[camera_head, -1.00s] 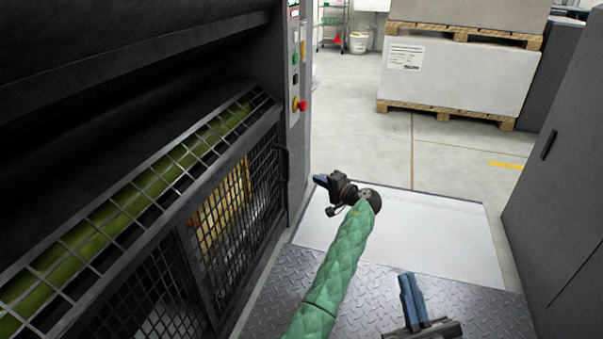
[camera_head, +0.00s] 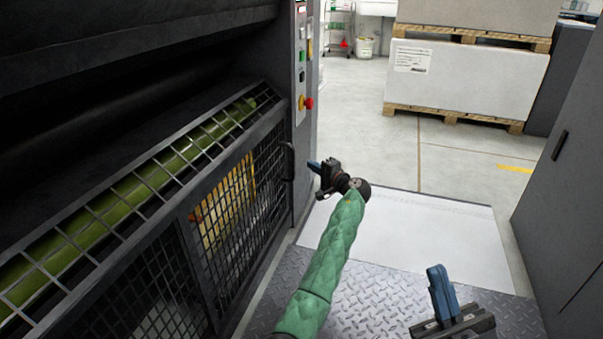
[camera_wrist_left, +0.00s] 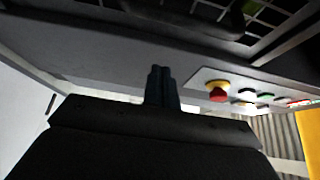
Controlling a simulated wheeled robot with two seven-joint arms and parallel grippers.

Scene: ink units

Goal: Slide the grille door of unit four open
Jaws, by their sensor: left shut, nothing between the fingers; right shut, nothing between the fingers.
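The grille door (camera_head: 238,215) of the unit is a dark mesh panel at the left in the head view, with yellow parts showing behind it. Its dark handle (camera_head: 288,161) stands at the door's right edge. My left gripper (camera_head: 313,166) is shut and empty, a little right of the handle and apart from it, pointing left toward the unit. In the left wrist view its closed fingers (camera_wrist_left: 161,88) point at the unit's grey frame. My right gripper (camera_head: 440,290) is shut and empty above the tread plate at the lower right.
A control column (camera_head: 303,60) with a red stop button (camera_head: 308,103) rises beyond the handle. A green roller (camera_head: 130,195) lies under a bar guard above the door. A grey cabinet (camera_head: 570,190) bounds the right side. White sheeting (camera_head: 420,235) covers floor between; loaded pallets stand behind.

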